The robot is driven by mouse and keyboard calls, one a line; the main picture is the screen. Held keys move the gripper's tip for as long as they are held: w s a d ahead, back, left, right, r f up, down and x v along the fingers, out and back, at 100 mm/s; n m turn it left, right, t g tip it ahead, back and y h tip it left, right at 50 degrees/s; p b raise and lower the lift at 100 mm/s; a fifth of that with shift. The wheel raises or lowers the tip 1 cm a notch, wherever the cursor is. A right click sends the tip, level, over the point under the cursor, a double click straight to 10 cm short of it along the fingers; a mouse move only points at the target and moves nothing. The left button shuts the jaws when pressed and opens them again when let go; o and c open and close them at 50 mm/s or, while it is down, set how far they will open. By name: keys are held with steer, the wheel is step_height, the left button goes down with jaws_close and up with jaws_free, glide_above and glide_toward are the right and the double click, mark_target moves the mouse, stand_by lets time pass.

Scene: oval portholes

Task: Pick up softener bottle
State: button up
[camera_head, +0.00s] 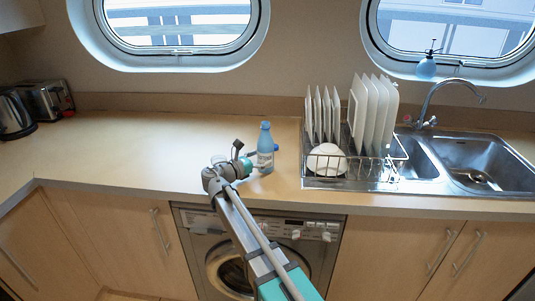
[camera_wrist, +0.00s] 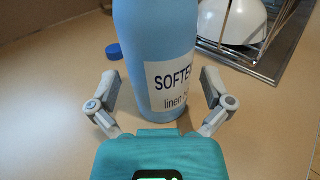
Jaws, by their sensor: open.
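The softener bottle (camera_head: 265,148) is light blue with a white label and stands upright on the counter, left of the dish rack. In the wrist view the bottle (camera_wrist: 150,50) fills the upper middle, its label reading "SOFTE…" facing me partly to the right; its top is cut off. My gripper (camera_wrist: 160,95) is open, with one finger on each side of the bottle's lower part. Gaps show between the fingers and the bottle. In the head view my gripper (camera_head: 245,160) is at the bottle's left side, partly overlapping it.
A blue cap (camera_wrist: 114,51) lies behind the bottle. The dish rack (camera_head: 345,180) with plates and a white bowl (camera_head: 327,158) stands close on the right, beside the sink (camera_head: 480,160). A toaster (camera_head: 45,98) and kettle (camera_head: 14,114) are far left. The counter (camera_head: 130,150) left of the bottle is clear.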

mark_target(268, 147)
steer(key=shift+x, duration=1.65)
steer(key=shift+f, duration=0.1)
steer(key=shift+c, duration=0.3)
steer(key=c, duration=1.1)
steer(key=shift+r+p, duration=0.5)
steer(key=shift+r+p, duration=1.05)
steer(key=shift+s+a+r+p, duration=0.15)
steer(key=shift+s+r+p, duration=1.5)
steer(key=shift+s, duration=0.65)
steer(key=shift+s+a+r+p, duration=0.15)
steer(key=shift+s+r+p, duration=1.45)
steer(key=shift+s, duration=0.65)
steer(key=shift+s+a+r+p, duration=0.15)
steer(key=shift+s+r+p, duration=1.5)
steer(key=shift+s, duration=0.65)
